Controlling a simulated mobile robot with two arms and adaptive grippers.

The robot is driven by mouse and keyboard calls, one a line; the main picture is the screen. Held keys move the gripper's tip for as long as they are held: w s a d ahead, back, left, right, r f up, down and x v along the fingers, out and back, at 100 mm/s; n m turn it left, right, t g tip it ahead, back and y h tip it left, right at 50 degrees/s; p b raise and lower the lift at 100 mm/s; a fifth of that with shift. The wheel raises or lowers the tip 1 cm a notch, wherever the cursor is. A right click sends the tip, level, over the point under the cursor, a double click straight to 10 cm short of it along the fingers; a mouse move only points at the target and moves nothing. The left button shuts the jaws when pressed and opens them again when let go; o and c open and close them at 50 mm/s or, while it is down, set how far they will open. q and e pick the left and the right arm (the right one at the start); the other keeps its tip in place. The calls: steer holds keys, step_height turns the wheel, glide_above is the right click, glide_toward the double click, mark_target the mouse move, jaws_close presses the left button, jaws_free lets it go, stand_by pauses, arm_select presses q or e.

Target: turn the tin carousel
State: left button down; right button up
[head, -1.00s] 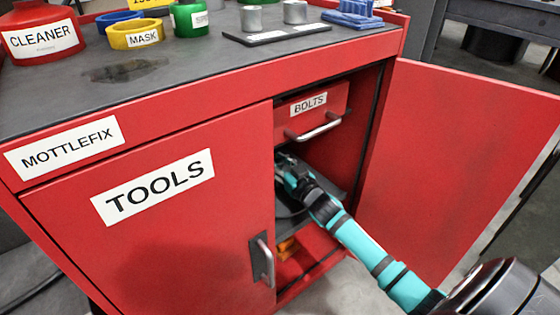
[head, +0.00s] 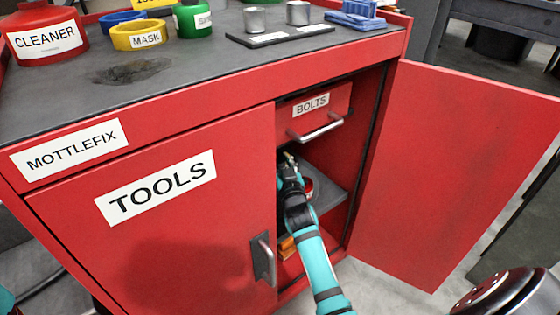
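My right gripper (head: 288,158) is inside the open right compartment of the red cabinet (head: 75,225), below the BOLTS drawer and close to the edge of the TOOLS door. It is small and dark there, so its finger opening cannot be made out. A dark grey surface (head: 332,194) lies beside and behind my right arm; I cannot tell whether it is the carousel or a fixed shelf. Part of a red, round thing (head: 308,189), perhaps a tin, shows on it, half hidden by my arm. The rest of the carousel is hidden. My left gripper is not in view.
The TOOLS door (head: 215,235) is shut, with a handle (head: 263,260). The right door (head: 450,170) stands wide open. The BOLTS drawer (head: 318,112) is shut above my arm. An orange thing (head: 288,247) lies low inside.

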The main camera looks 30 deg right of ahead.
steer(key=o, duration=0.6)
steer(key=shift+s, duration=0.15)
steer(key=shift+c, duration=0.2)
steer(key=v, duration=1.2)
